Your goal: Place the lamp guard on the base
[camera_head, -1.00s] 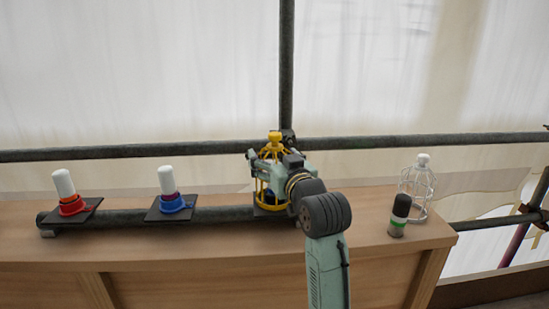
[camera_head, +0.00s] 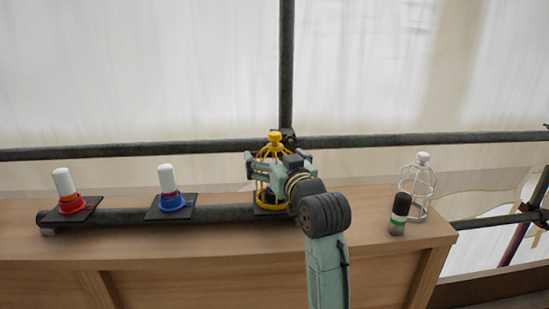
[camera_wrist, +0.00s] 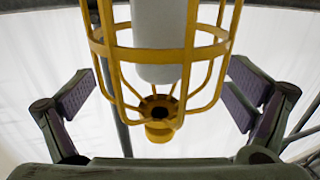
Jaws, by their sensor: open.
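A yellow wire lamp guard (camera_head: 271,194) stands upright on the third black base (camera_head: 262,210) along the pipe, mostly behind my gripper. In the wrist view the yellow guard (camera_wrist: 190,53) surrounds a white lamp (camera_wrist: 158,40); its knob end (camera_wrist: 160,132) points down in that picture. My gripper (camera_head: 279,160) is open, with its fingers spread on both sides of the guard and apart from it. In the wrist view the two pads of my gripper (camera_wrist: 158,100) show clear gaps to the cage. The guard's seat on the base is partly hidden.
Red-collared (camera_head: 70,203) and blue-collared (camera_head: 172,201) lamps sit on plates at left. A scaffold pole (camera_head: 287,70) rises behind my gripper.

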